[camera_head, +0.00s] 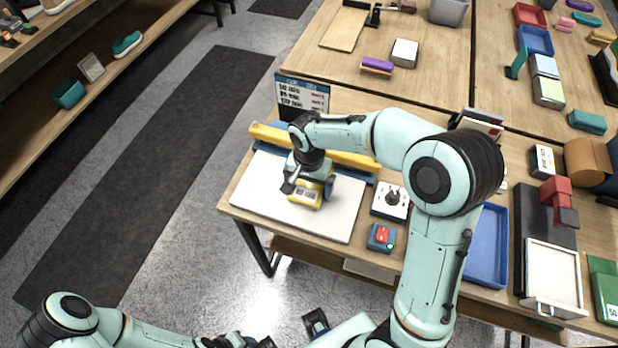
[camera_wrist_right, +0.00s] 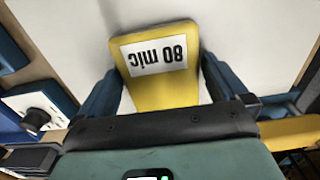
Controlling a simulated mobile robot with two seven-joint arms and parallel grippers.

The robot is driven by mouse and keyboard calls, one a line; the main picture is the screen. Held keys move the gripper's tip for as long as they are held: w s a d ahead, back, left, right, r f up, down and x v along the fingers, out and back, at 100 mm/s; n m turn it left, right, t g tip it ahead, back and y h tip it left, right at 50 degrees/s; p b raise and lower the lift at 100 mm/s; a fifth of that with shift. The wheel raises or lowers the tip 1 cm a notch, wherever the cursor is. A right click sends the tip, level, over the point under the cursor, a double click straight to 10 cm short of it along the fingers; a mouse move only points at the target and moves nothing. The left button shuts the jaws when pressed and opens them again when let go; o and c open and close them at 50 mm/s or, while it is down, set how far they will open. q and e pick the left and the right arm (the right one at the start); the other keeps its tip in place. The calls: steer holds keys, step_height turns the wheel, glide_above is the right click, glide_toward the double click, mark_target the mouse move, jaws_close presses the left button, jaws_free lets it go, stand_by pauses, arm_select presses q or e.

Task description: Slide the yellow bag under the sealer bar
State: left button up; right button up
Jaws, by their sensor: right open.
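The yellow bag (camera_head: 304,197) lies on the white bed (camera_head: 262,193) of the sealer, in front of the yellow sealer bar (camera_head: 266,135). In the right wrist view the bag (camera_wrist_right: 142,97) shows a white label reading "80 mic", upside down. My right gripper (camera_head: 308,188) is open above the bed, with one blue finger on each side of the bag; I cannot tell whether they touch it. My right arm hides part of the bar, whose yellow edge (camera_wrist_right: 292,131) shows at the wrist view's lower right. My left gripper is partly cut off at the bottom of the head view; its opening is unclear.
A sign board (camera_head: 302,95) stands behind the sealer. A white control box with a black knob (camera_head: 391,199) and a small box with a red face (camera_head: 382,237) are right of the bed. A blue tray (camera_head: 487,246) lies farther right. The bed's left part is clear.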

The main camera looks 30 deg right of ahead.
arm_select(q)
steer(key=shift+w+r+p, duration=0.5)
steer(key=shift+r+p, duration=0.2)
steer(key=shift+r, duration=0.2)
arm_select(e)
step_height(320, 180, up, 13)
steer(key=shift+r, duration=0.15)
arm_select(q)
steer(key=shift+s, duration=0.1)
